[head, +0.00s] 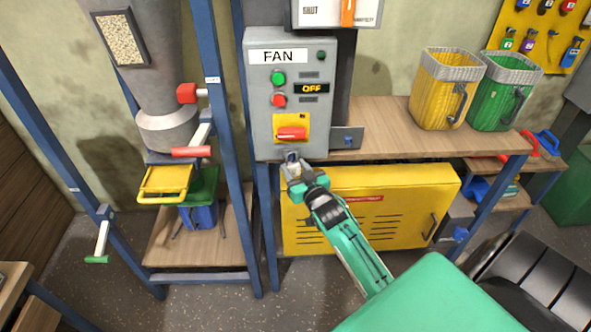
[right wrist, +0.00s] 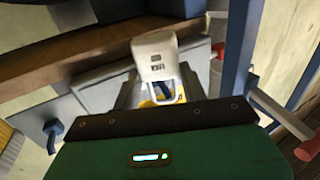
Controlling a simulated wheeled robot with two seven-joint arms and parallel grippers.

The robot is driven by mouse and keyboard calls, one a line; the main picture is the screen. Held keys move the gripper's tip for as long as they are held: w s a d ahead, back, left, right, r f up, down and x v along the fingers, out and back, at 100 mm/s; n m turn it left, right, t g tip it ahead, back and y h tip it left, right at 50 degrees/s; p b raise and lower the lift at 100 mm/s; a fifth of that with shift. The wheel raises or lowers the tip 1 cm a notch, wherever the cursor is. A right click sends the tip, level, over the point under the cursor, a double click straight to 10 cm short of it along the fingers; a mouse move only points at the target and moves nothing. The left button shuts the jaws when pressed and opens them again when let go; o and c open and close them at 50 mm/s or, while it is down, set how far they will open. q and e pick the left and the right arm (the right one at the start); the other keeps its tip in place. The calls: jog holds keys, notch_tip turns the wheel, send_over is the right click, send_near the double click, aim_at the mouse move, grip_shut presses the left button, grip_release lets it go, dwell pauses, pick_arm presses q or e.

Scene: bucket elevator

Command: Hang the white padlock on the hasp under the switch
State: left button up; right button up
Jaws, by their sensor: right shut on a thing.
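The grey FAN switch box (head: 262,98) stands at the centre of the head view. Its red switch handle (head: 291,133) lies level on a yellow plate, and the display reads OFF. My right gripper (head: 292,168) is just below this plate, at the box's lower edge. It is shut on the white padlock (right wrist: 155,58), whose white body and pale shackle show in the right wrist view. In the head view the padlock is small and partly covered by the gripper. The hasp is hidden there, and I cannot tell whether the shackle touches it. My left gripper is not in view.
A blue post (head: 216,120) stands left of the box. A wooden shelf (head: 385,125) with yellow (head: 443,90) and green (head: 500,95) bins is at the right. A yellow cabinet (head: 400,190) stands below and behind my right arm. A hopper (head: 155,70) is at the left.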

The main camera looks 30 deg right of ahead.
jog(key=shift+f+b, duration=0.4)
jog(key=shift+f, duration=0.4)
dwell(0.4)
jog(key=o, duration=1.1)
jog(key=s+a+p, duration=0.3)
jog(key=s+a, duration=0.2)
jog(key=s, duration=0.3)
jog(key=shift+s+f, duration=0.3)
dwell(0.4)
jog(key=shift+a, duration=0.1)
